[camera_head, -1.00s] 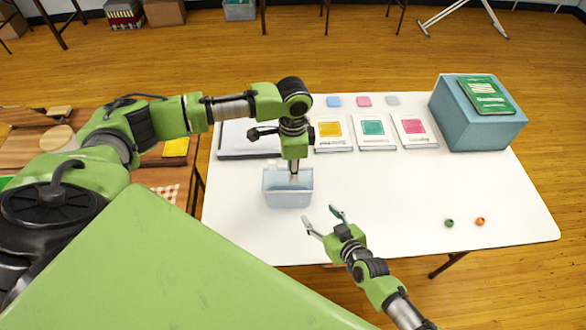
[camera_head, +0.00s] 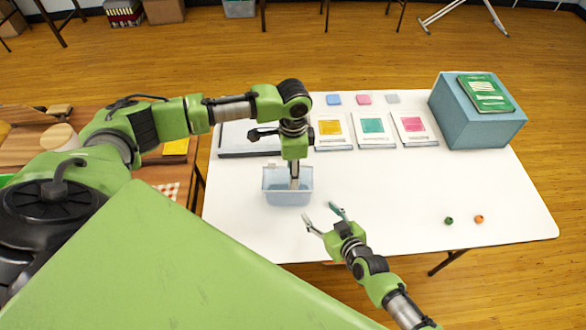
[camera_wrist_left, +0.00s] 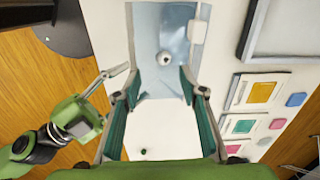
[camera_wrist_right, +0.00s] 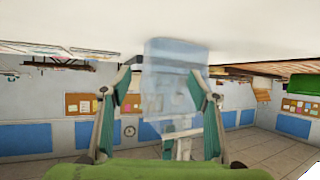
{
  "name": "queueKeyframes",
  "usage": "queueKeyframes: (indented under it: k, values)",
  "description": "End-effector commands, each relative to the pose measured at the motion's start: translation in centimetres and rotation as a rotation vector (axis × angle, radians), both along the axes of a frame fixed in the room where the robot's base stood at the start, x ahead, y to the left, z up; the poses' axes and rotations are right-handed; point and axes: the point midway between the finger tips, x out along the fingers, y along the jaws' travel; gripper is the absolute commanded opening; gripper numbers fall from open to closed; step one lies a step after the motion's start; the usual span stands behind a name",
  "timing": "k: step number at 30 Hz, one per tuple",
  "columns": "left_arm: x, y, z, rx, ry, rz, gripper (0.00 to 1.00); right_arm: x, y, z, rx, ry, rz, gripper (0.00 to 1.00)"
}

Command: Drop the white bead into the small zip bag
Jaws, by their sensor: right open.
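The small zip bag (camera_head: 287,193) is a translucent pale-blue pouch standing open on the white table. It also shows in the left wrist view (camera_wrist_left: 150,25) and in the right wrist view (camera_wrist_right: 168,80). My left gripper (camera_head: 294,185) points down over the bag's mouth. In the left wrist view its fingers (camera_wrist_left: 160,75) are apart. The white bead (camera_wrist_left: 165,59) shows between and beyond them, within the bag's outline. I cannot tell whether it rests on the bottom. My right gripper (camera_head: 325,218) is open and empty, in front of the bag to the right.
A green bead (camera_head: 448,221) and an orange bead (camera_head: 479,219) lie at the table's right front. Several cards (camera_head: 373,131) and small colored squares (camera_head: 364,99) line the back. A blue box (camera_head: 470,125) stands at the back right. The middle right is clear.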

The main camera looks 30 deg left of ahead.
Motion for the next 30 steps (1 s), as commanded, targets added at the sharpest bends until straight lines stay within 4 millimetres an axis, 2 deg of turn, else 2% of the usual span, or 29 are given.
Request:
queueKeyframes:
  k: [11,14,24,30]
  values:
    - [0.1,0.0,0.6,0.001,-0.001,0.001,0.37,0.0,0.0,0.0,0.0,0.0,0.0,0.56]
    - [0.1,0.0,2.0,0.0,-0.004,0.0,0.37,0.0,0.0,0.0,0.0,0.0,0.0,0.56]
    - [0.1,0.0,9.1,0.0,-0.003,-0.001,0.37,0.0,0.0,0.0,0.0,0.0,0.0,0.56]
    - [0.0,0.0,11.5,0.0,0.0,0.0,0.37,0.0,0.0,0.0,0.0,0.0,0.0,0.56]
